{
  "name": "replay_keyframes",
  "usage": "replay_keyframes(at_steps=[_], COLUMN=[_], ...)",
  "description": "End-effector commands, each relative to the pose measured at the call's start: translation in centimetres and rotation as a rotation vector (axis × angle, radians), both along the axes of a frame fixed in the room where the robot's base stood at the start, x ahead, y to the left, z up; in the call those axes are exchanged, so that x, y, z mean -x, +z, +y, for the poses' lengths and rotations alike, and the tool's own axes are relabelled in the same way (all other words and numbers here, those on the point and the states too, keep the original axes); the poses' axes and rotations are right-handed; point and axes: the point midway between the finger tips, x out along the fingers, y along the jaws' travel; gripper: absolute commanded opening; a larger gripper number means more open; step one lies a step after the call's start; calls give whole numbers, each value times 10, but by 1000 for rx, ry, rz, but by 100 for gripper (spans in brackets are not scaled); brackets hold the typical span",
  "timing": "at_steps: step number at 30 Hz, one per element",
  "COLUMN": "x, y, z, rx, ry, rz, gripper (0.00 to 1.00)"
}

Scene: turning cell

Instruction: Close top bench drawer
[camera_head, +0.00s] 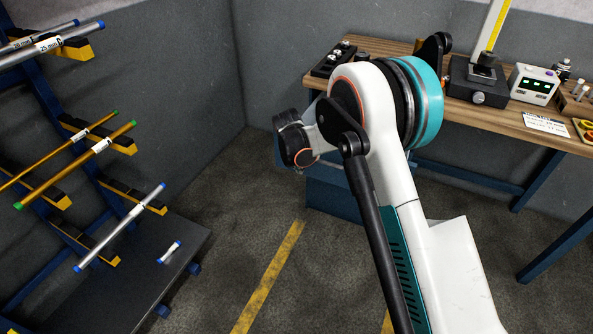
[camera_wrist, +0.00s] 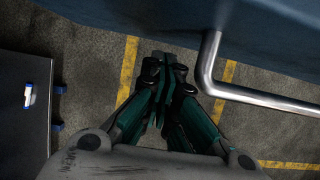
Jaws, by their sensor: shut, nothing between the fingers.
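The blue bench drawer unit (camera_head: 335,200) stands under the left end of the wooden bench, mostly hidden behind my arm in the head view. I cannot tell there how far the top drawer is out. In the wrist view a blue front (camera_wrist: 275,28) fills the upper right, with a bent silver bar handle (camera_wrist: 245,94) standing off it. My gripper (camera_wrist: 163,62) is shut and empty, pointing down over the floor. It is left of the handle in the picture, and a gap of floor shows between them.
The wooden bench top (camera_head: 480,112) carries a measuring stand (camera_head: 480,75), a small display box (camera_head: 533,85) and other items. A rack (camera_head: 75,110) with bars stands left, above a dark platform (camera_head: 130,265). Floor with yellow lines (camera_head: 268,275) lies clear between.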

Motion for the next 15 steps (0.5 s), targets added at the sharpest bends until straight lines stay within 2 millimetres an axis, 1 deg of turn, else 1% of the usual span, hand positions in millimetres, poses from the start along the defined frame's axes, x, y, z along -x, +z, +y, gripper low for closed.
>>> replay_keyframes(at_steps=[3, 6, 15], x=[-9, -12, -13], y=[-1, 0, 1], z=[-3, -4, -4], rx=[0, 0, 1], ry=[0, 1, 1], rz=[0, 0, -1], gripper=[0, 0, 0])
